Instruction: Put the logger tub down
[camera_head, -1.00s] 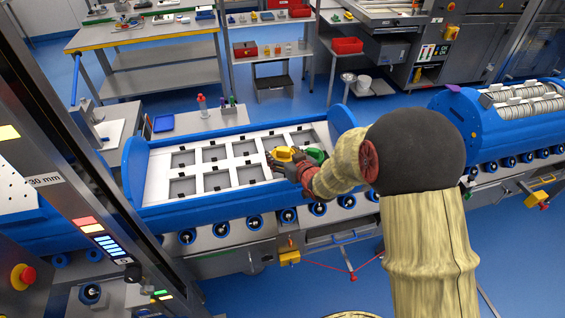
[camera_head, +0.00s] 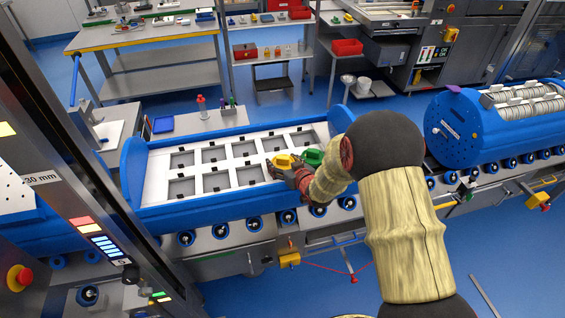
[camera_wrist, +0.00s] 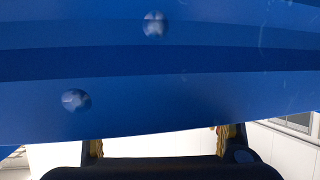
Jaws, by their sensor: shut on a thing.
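In the head view, the blue tub carrier (camera_head: 246,208) has a white bed with two rows of square pockets. A small yellow tub (camera_head: 284,160), probably the logger tub, is at or just above a pocket in its near row, towards the right. My gripper (camera_head: 283,170) is shut on it from the near right side. I cannot tell whether the tub's base touches the pocket. A green tub (camera_head: 313,157) is just to the right, partly hidden by my arm. In the wrist view, my gripper's fingers (camera_wrist: 160,142) show at the bottom; the tub cannot be made out.
In the wrist view a blue wall (camera_wrist: 150,80) with bolts fills most of the picture. The pockets left of the yellow tub look empty. A blue drum (camera_head: 452,130) stands at right and a tall machine frame (camera_head: 75,150) at left.

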